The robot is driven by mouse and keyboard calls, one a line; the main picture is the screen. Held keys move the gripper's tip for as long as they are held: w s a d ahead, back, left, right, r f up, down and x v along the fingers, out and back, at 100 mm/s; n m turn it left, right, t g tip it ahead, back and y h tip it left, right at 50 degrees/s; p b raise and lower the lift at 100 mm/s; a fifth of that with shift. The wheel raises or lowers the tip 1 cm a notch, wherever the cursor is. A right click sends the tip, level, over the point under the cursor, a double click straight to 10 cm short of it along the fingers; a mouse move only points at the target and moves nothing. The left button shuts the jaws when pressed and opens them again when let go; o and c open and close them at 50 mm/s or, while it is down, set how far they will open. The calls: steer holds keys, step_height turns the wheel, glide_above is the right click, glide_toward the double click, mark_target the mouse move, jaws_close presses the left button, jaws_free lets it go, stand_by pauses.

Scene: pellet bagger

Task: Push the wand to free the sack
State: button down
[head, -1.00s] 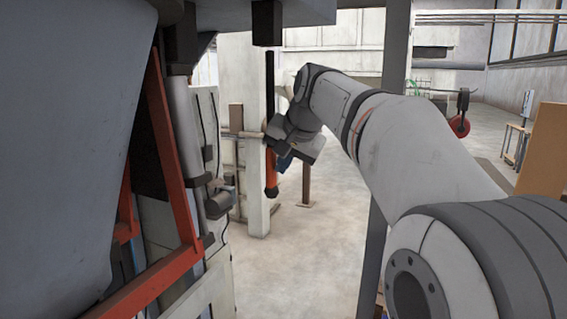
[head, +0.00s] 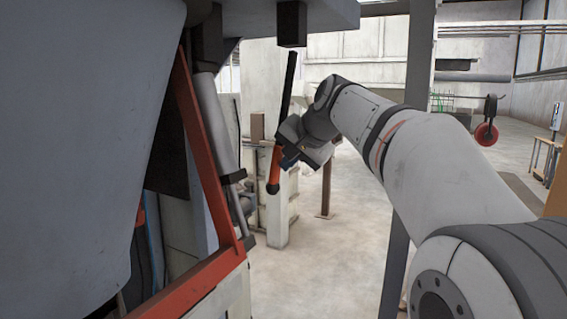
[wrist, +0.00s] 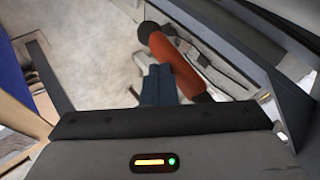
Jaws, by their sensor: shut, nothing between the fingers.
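The wand is a black rod with an orange-red lower grip (head: 274,168) and a dark end cap. It hangs below a dark block and leans, its lower end to the left. My gripper (head: 287,158) is shut and empty beside the grip. In the wrist view, its blue fingertips (wrist: 158,78) are against or very near the orange grip (wrist: 178,64); I cannot tell if they touch. I cannot clearly make out a sack; a large smooth grey body (head: 80,130) fills the left.
An orange-red frame (head: 212,150) and a grey cylinder (head: 218,125) stand left of the wand. A grey post (head: 418,100) is beyond my arm. A red reel (head: 486,134) hangs at right. Open floor (head: 340,250) lies below my gripper.

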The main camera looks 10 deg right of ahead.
stand_by(0.3)
steer(key=d+f+b+v, duration=0.1)
steer(key=d+v, duration=0.1)
steer(key=v, duration=1)
steer(key=shift+s+f, duration=0.3)
steer(key=shift+s, duration=0.05)
steer(key=shift+d, duration=0.1)
